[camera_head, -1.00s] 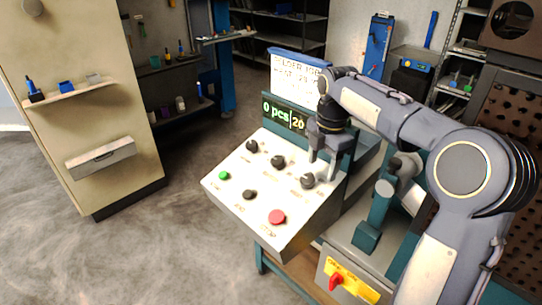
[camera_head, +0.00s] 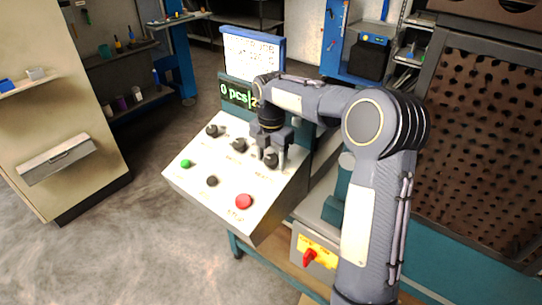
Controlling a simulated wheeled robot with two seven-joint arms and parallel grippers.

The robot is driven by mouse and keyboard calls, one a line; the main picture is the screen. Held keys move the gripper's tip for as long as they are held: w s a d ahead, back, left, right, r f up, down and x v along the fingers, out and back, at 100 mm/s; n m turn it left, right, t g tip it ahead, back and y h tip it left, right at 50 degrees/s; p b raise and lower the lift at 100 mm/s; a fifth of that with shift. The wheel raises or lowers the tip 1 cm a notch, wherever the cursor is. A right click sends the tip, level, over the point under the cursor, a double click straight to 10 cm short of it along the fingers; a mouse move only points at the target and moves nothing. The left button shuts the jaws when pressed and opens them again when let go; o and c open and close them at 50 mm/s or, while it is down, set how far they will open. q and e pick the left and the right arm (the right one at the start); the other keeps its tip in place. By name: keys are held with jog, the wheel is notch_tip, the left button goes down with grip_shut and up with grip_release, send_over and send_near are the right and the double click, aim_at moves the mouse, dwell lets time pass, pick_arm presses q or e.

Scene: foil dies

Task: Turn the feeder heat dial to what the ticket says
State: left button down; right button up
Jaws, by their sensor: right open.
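The control panel (camera_head: 200,176) has a sloped white face with three black knobs in its upper row. The rightmost knob (camera_head: 271,159) sits above a small label that may read HEAT, too small to be sure. The middle knob (camera_head: 239,146) and left knob (camera_head: 212,131) are free. My right gripper (camera_head: 271,156) points down with its fingers open at the rightmost knob; I cannot tell whether they touch it. The white ticket (camera_head: 252,54) stands above the display, its writing too blurred to read. My left gripper is out of view.
A green button (camera_head: 185,164), a small black knob (camera_head: 211,181) and a red button (camera_head: 244,202) lie lower on the panel. The display (camera_head: 237,93) is partly covered by my right arm. A red switch (camera_head: 309,257) on a yellow plate is below right.

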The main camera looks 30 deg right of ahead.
jog(key=c, duration=1)
